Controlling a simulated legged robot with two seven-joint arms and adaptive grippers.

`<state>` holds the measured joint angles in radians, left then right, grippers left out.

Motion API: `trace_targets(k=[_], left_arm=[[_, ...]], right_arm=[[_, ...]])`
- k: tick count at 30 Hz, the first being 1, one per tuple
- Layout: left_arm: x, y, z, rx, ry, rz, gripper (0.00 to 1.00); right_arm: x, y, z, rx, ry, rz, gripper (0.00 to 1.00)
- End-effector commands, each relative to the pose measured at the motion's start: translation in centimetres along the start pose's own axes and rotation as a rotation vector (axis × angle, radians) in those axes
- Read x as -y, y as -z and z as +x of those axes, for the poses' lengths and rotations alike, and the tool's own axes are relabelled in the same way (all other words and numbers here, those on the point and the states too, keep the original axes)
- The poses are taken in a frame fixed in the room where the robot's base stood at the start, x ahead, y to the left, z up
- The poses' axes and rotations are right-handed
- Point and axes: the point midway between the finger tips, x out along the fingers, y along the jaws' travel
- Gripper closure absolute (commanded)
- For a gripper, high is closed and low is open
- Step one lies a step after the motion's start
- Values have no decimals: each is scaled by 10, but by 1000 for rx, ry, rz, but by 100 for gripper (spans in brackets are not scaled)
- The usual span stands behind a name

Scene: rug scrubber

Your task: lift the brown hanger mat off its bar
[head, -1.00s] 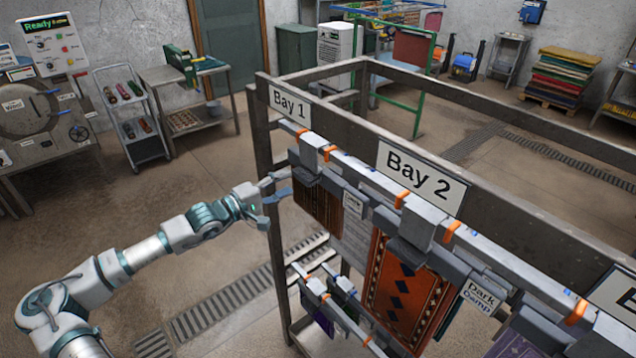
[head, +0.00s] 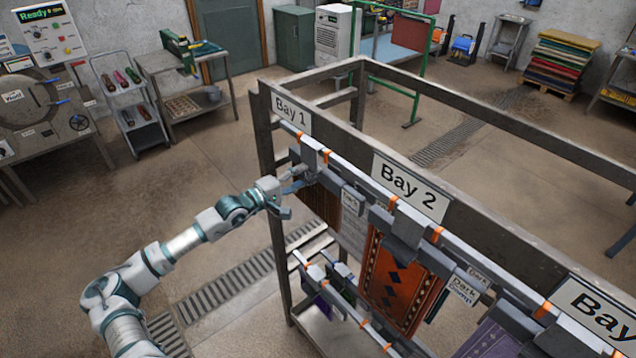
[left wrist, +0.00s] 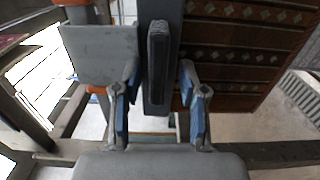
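The brown hanger mat (head: 319,203) hangs under its grey hanger at the Bay 1 end of the rack's bar (head: 345,170). In the left wrist view the brown patterned mat (left wrist: 245,50) fills the upper right, beside the grey hanger with its dark upright grip piece (left wrist: 158,60). My left gripper (head: 298,192) is beside the hanger's near end. In the left wrist view the blue-padded fingers (left wrist: 160,85) are apart, with the grip piece between them and a gap on each side. Contact is not visible. My right gripper is out of view.
An orange patterned mat (head: 402,282) and a purple mat (head: 492,340) hang farther along the rack. Lower bars (head: 345,305) carry more mats below. The rack's end post (head: 268,150) stands close to my gripper. Floor to the left is clear.

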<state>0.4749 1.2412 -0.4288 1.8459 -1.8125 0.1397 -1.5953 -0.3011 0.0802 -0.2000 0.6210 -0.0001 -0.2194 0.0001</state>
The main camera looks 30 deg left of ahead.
Motion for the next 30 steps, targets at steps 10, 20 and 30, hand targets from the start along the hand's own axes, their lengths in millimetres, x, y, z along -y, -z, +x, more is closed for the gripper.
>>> trace_targets(k=[10,20,30], left_arm=[[-1,0,1,0,-1,1,100],[-2,0,1,-1,2,0,100],[-24,4,-2,-5,-3,3,100]], right_arm=[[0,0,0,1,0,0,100],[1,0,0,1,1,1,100],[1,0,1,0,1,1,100]])
